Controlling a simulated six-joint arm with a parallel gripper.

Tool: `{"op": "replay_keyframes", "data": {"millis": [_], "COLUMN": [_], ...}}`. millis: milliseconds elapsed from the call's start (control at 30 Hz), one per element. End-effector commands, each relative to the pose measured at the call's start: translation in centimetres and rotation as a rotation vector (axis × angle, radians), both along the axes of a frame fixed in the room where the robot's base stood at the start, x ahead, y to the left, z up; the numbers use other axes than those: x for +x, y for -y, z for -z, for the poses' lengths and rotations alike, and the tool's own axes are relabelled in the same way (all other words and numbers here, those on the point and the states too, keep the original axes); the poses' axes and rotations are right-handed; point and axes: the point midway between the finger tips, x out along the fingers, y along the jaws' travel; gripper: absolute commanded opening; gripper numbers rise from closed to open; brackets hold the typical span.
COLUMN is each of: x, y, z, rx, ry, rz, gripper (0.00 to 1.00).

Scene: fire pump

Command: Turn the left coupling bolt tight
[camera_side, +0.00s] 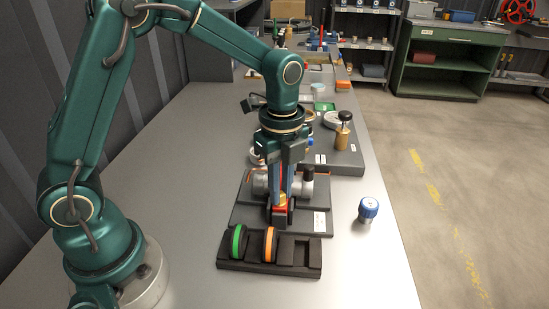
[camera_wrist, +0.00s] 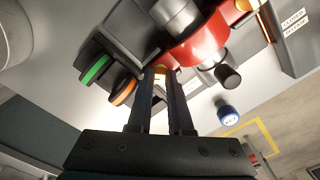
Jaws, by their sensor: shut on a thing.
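My gripper (camera_wrist: 160,78) points down at the red and grey pump coupling, with its two long fingers nearly parallel and close together. It is shut on a small yellow-orange piece (camera_wrist: 160,71), which looks like the coupling bolt and is mostly hidden by the fingers. The red coupling part (camera_wrist: 205,42) is just beyond the fingertips in the wrist view, joined to a grey metal cylinder (camera_wrist: 174,14). In the side view the gripper (camera_side: 282,192) stands over the red part (camera_side: 279,213) at the front of the pump's dark base plate (camera_side: 308,222). I cannot see how far the bolt is turned.
A black rack (camera_side: 310,270) in front of the pump holds a green ring (camera_side: 237,242) and an orange ring (camera_side: 269,244). A blue-capped piece (camera_side: 368,209) stands to the right on the bench. A black knob (camera_wrist: 228,76) sticks out right of the coupling. The bench at left is clear.

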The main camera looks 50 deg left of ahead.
Motion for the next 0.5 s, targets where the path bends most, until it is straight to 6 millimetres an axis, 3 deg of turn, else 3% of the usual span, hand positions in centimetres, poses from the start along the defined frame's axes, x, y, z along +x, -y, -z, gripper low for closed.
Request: {"op": "replay_keyframes", "data": {"millis": [500], "x": [0.04], "y": [0.00], "z": [-0.03], "rx": [0.000], "ry": [0.002], "rz": [0.171], "gripper": [0.00]}}
